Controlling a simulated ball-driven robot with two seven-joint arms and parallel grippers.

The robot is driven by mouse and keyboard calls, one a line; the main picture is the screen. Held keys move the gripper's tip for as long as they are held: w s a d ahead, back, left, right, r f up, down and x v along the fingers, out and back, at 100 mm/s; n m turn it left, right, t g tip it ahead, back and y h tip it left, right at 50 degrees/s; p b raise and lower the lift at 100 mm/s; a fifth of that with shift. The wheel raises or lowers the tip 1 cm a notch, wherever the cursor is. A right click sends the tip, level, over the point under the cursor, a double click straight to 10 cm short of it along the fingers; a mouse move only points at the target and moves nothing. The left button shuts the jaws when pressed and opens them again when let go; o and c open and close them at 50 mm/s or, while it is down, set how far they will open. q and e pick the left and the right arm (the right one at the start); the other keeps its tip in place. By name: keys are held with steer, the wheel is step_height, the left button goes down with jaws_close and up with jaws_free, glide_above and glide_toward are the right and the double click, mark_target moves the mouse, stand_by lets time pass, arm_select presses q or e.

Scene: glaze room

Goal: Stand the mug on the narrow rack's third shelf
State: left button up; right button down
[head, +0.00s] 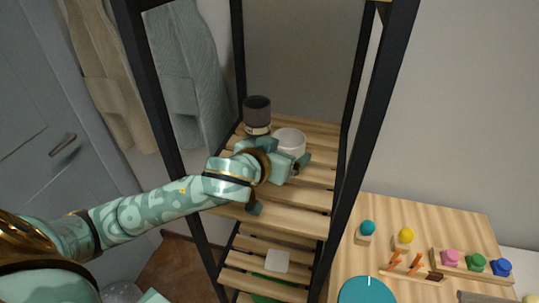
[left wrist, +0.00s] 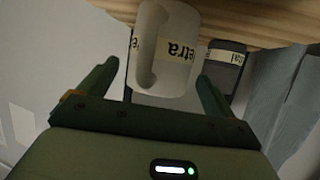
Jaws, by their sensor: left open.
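The white mug (head: 290,142) is on an upper slatted shelf of the narrow black-framed rack (head: 305,217), and looks upright. In the left wrist view the mug (left wrist: 165,60) shows its handle on the left and a pale printed label. My left gripper (head: 287,160) is open at the mug's near side. In the left wrist view its fingers (left wrist: 157,75) lie to either side of the mug, with gaps visible. Whether they touch it cannot be told from the head view. My right gripper is not in view.
A dark labelled canister (head: 257,112) stands behind and left of the mug. Black rack posts flank my left arm. A lower shelf holds a pale square item (head: 277,261). A wooden table (head: 450,218) at right carries colourful pegs and a teal disc (head: 367,291).

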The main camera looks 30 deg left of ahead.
arm_select(q)
steer(key=p+v, duration=0.9)
steer(key=v, duration=0.2)
steer(key=shift+s, duration=0.15)
steer(key=shift+r, duration=0.1)
